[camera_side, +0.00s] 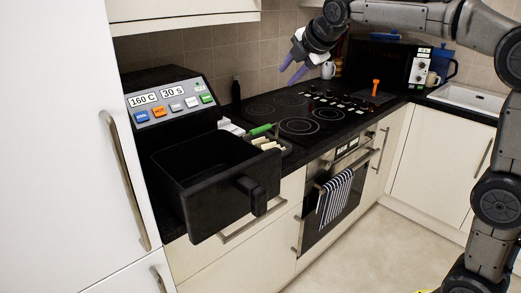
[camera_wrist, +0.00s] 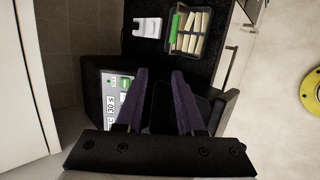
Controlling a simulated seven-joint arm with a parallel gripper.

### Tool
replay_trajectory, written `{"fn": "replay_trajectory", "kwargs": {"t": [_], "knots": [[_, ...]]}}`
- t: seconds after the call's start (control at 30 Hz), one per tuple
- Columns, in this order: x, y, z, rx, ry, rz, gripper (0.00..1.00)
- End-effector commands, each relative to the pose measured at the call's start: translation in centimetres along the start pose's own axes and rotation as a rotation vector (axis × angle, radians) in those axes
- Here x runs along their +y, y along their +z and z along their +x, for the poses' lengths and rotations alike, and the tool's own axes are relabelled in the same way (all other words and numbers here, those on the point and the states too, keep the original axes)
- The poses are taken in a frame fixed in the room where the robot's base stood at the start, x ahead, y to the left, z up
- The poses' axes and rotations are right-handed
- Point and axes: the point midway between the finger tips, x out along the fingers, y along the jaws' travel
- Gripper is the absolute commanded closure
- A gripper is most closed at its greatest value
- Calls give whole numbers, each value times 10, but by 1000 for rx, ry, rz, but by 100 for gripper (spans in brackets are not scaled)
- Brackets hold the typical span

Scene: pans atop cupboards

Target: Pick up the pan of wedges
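The pan of wedges is a small dark pan (camera_side: 284,151) on the black counter, just behind the pulled-out fryer drawer. Pale wedges (camera_side: 267,144) lie in it, and a green bar (camera_side: 262,129) sits at one side. In the wrist view the pan (camera_wrist: 171,44) is at the top, with the wedges (camera_wrist: 195,30) and the green bar (camera_wrist: 173,29) seen from above. My gripper (camera_side: 293,68) is high above the hob, well clear of the pan. Its purple fingers (camera_wrist: 160,72) are apart with nothing held between them.
The air fryer (camera_side: 172,90) stands left with its black drawer (camera_side: 215,180) open and seemingly empty. A white item (camera_wrist: 147,27) lies beside the pan. The hob (camera_side: 300,125), an orange-handled tool (camera_side: 376,86) and a microwave (camera_side: 385,62) are farther back. A tall white door (camera_side: 60,150) borders the left.

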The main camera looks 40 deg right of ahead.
Motion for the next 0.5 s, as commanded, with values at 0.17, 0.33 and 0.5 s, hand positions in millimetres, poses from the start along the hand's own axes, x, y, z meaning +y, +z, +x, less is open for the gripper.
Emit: {"fn": "replay_trajectory", "kwargs": {"t": [0.17,0.33,0.5], "knots": [[23,9,84,-29,-34,-125,62],[18,14,161,-42,-90,-155,62],[-8,15,214,-39,-160,-153,62]]}}
